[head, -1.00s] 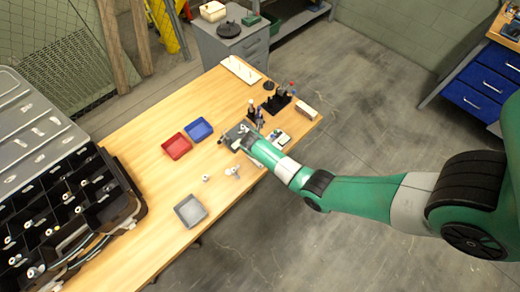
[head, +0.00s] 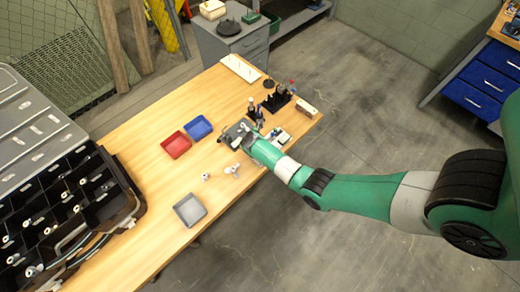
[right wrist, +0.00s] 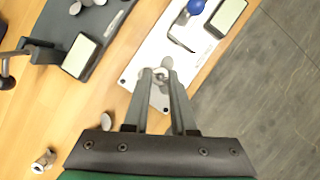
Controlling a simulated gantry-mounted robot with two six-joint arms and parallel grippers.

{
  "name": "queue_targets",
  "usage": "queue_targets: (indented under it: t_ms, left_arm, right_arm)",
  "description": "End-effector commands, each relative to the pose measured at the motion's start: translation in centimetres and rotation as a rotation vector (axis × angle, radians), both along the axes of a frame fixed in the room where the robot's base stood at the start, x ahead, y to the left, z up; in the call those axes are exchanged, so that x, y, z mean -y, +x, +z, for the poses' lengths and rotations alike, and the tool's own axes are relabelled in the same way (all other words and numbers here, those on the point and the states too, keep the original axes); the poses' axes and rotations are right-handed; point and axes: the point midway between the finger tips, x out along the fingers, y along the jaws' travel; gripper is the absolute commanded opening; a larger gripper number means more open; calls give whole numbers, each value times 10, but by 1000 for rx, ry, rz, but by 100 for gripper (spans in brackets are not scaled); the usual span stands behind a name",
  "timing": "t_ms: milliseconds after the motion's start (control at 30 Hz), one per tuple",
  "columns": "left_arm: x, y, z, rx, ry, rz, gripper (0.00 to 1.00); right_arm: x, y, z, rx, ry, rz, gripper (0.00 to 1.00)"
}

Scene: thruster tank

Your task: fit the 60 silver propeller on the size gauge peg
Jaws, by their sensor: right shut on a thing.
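My right gripper (right wrist: 161,73) is shut on a small silver propeller (right wrist: 167,64) at its fingertips; a pale hub ring shows between the fingers. Any size mark on it is too small to read. The fingertips are over a white plate (right wrist: 150,55) with a blue knob (right wrist: 195,6) and a light pad (right wrist: 228,15). A thin dark rod (right wrist: 182,46) shows on this plate; I cannot tell whether it is the gauge peg. Whether the propeller touches anything below is unclear. In the head view the right gripper (head: 238,139) is over the table's right part. My left gripper is not in view.
A dark plate with a light pad (right wrist: 82,55) lies left of the gripper. A loose silver piece (right wrist: 106,121) and a small fitting (right wrist: 44,160) lie nearby. Red (head: 176,145), blue (head: 199,128) and grey (head: 190,210) trays stand on the table. A black organiser (head: 75,205) is at left.

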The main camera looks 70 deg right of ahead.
Motion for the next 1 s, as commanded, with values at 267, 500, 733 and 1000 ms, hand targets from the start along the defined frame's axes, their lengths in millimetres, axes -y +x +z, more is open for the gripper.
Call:
queue_targets:
  t_ms: [267, 500, 733, 1000]
  left_arm:
    - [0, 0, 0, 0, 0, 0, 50]
    - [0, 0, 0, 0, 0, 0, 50]
    - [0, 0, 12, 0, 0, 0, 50]
    - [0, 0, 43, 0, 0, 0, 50]
  right_arm:
    - [0, 0, 0, 0, 0, 0, 53]
    - [0, 0, 0, 0, 0, 0, 59]
    - [-5, 0, 17, 2, -1, 2, 59]
    - [-29, -3, 76, 3, -1, 2, 59]
